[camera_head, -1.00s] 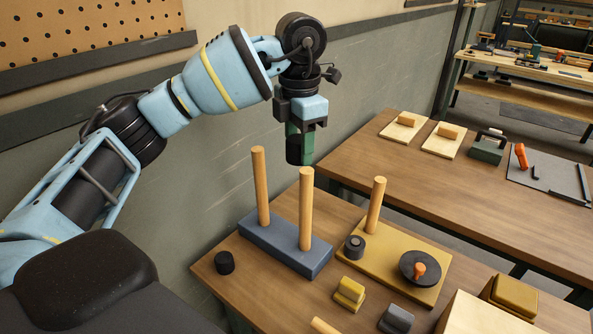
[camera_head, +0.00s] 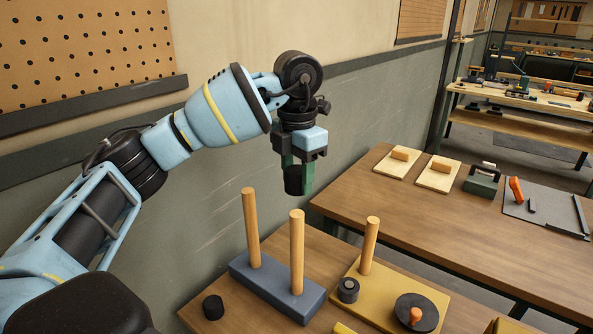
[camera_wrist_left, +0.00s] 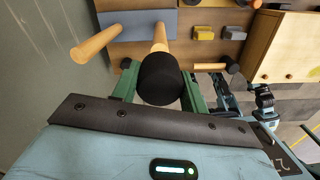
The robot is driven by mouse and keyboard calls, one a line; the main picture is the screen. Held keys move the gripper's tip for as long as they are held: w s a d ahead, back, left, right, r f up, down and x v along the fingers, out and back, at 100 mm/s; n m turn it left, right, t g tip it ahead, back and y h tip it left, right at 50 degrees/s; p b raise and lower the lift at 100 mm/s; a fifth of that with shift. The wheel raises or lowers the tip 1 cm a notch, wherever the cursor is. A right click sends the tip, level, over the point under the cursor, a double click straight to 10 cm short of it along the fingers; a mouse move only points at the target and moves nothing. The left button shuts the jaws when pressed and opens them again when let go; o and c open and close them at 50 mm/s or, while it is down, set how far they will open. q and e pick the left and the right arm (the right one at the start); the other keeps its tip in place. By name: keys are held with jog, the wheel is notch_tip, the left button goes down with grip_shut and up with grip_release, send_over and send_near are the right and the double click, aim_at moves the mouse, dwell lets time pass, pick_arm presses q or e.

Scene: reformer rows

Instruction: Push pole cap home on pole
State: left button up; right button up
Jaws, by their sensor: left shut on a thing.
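My left gripper (camera_head: 297,180) hangs pointing down and is shut on a black pole cap (camera_head: 294,180). It holds the cap in the air, above and behind the poles in the head view. In the left wrist view the cap (camera_wrist_left: 160,80) sits between the green fingers and covers part of a pole (camera_wrist_left: 160,36). Two wooden poles, a left one (camera_head: 251,229) and a right one (camera_head: 297,253), stand bare-topped on a blue-grey base (camera_head: 276,288). A second black cap (camera_head: 213,307) rests on the table left of the base.
A yellow board (camera_head: 385,285) beside the base bears another wooden pole (camera_head: 369,246), a small dark cylinder (camera_head: 348,290) and a black disc (camera_head: 416,310) with an orange knob. A second table (camera_head: 420,215) stands behind. The wall (camera_head: 190,200) runs close on the left.

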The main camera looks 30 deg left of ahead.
aim_at(297, 213)
pick_arm(q)
jog(key=shift+f, duration=2.45)
jog(key=shift+f, duration=2)
dwell(1.0)
jog(key=o, duration=1.1)
jog(key=shift+c, duration=0.2)
notch_tip(297, 213, up, 8)
jog(key=shift+f, duration=0.1)
jog(key=shift+f, duration=0.1)
